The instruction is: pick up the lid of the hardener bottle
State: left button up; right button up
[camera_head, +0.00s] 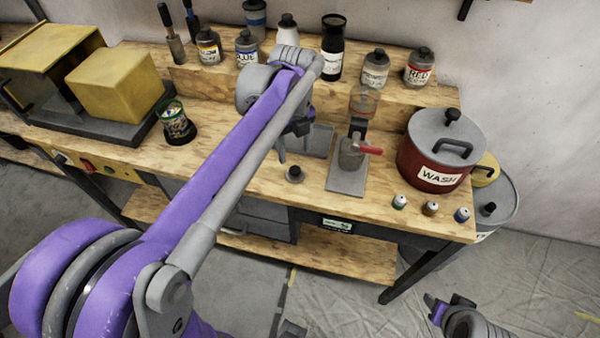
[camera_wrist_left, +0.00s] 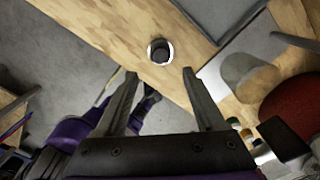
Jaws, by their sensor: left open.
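A small dark round lid-like piece (camera_head: 295,174) lies alone on the wooden bench top near its front edge. In the left wrist view it shows as a dark disc with a pale rim (camera_wrist_left: 160,51), ahead of the gap between my fingers. I cannot read whether it belongs to the hardener bottle. My left gripper (camera_head: 293,143) is open and empty, pointing down above and just behind the piece; its fingers (camera_wrist_left: 160,74) are apart from it. My right gripper (camera_head: 438,306) is low at the bottom right, away from the bench; its jaws are unclear.
A grey stand with a red-handled valve (camera_head: 350,158) is right of the piece. A red WASH pot (camera_head: 428,181) and several small capped bottles (camera_head: 431,208) stand farther right. Labelled bottles line the raised shelf (camera_head: 210,75). Bare wood surrounds the piece.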

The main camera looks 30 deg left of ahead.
aim_at(295, 169)
pick_arm(q)
notch_tip(295, 169, down, 7)
jog(key=shift+w+a+f, duration=0.1)
jog(key=shift+w+f, duration=0.05)
jog(key=shift+f, duration=0.05)
grip_shut()
dwell(0.5)
